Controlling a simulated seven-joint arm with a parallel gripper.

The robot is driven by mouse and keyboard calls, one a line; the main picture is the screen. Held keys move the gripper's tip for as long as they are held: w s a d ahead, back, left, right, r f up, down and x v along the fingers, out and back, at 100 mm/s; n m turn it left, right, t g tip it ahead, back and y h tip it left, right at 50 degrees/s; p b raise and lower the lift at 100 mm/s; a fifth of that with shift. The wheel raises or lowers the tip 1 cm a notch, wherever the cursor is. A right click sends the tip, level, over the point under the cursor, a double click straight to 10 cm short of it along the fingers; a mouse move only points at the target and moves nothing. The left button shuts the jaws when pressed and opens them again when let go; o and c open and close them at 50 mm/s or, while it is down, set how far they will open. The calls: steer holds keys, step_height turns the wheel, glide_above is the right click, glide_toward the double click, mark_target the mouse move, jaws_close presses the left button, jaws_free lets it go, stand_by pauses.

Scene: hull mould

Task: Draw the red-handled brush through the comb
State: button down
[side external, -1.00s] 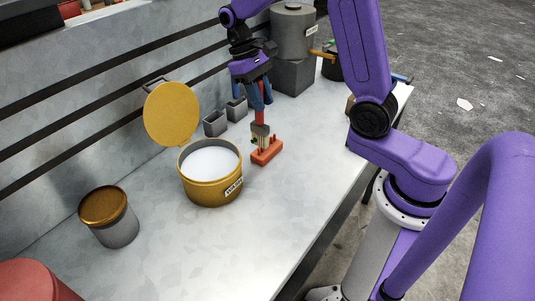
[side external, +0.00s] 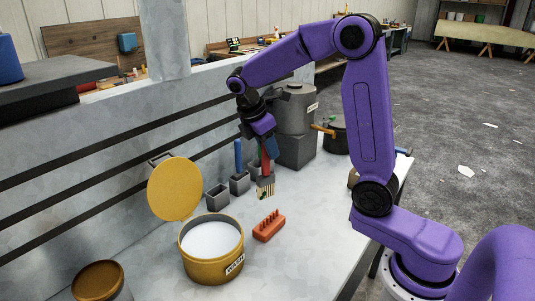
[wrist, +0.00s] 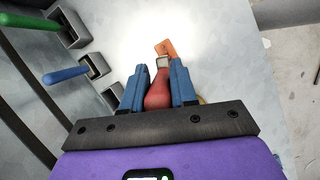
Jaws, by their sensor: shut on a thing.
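My gripper (side external: 267,150) is shut on the red handle of the brush (side external: 266,168). The brush hangs bristles down, with pale bristles (side external: 265,190) that look streaked with dark and greenish bits. The orange-red comb (side external: 269,226), a block with a row of upright teeth, stands on the bench below the brush. The bristle tips look clear above the teeth. In the wrist view the red handle (wrist: 158,93) sits between my blue fingers, and part of the comb (wrist: 165,47) shows beyond the ferrule. The bristles are hidden there.
An open yellow tub (side external: 213,262) of white contents stands left of the comb, its lid (side external: 174,188) raised. Grey holders (side external: 217,197) stand behind; blue-handled (wrist: 65,74) and green-handled (wrist: 30,22) brushes stand in two. A grey canister (side external: 295,110) stands behind right.

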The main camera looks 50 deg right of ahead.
mark_target(269, 174)
steer(key=shift+f, duration=3.5)
steer(key=shift+s+r, duration=0.15)
steer(key=shift+s, duration=0.9)
steer(key=shift+w, duration=0.1)
steer(key=shift+w, duration=1)
steer(key=shift+s, duration=0.1)
